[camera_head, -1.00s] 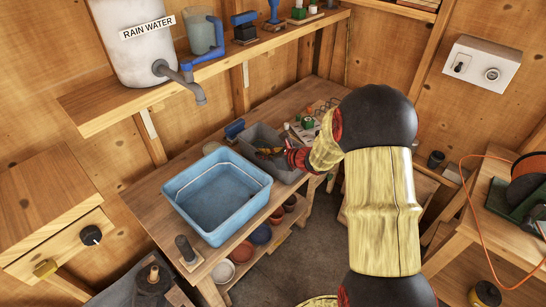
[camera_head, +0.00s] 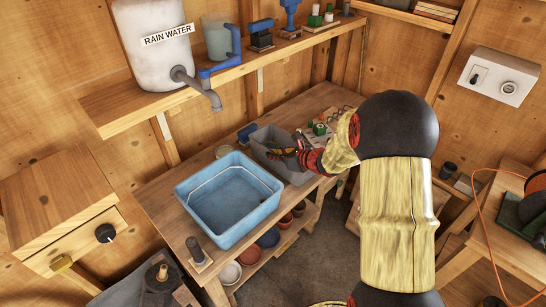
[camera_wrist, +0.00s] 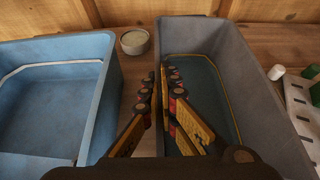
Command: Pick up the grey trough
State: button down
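The grey trough (camera_head: 300,176) stands on the wooden bench, just right of a blue tub, in the head view. In the wrist view the trough (camera_wrist: 285,105) fills the right half, with a yellowish line around its inside. My gripper (camera_wrist: 162,85) points down at its left wall, one finger outside and one inside. The fingers are close together with the wall between them and look shut on it. In the head view my gripper (camera_head: 287,149) is at the trough, and my arm hides part of its right side.
The blue tub (camera_head: 192,212) is close on the left, with a narrow gap to the trough. A small bowl (camera_wrist: 135,41) stands behind that gap. Small items (camera_head: 319,129) lie to the right. A shelf with a rain water tank (camera_head: 150,45) overhangs the back.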

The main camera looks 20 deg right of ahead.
jog(key=s+a+r+p, duration=0.1)
jog(key=s+r+p, duration=0.4)
jog(key=s+r, duration=0.5)
jog(key=shift+s+a, duration=0.35)
jog(key=shift+s, duration=1.4)
jog(key=shift+r, duration=0.1)
jog(key=shift+s+d, duration=0.1)
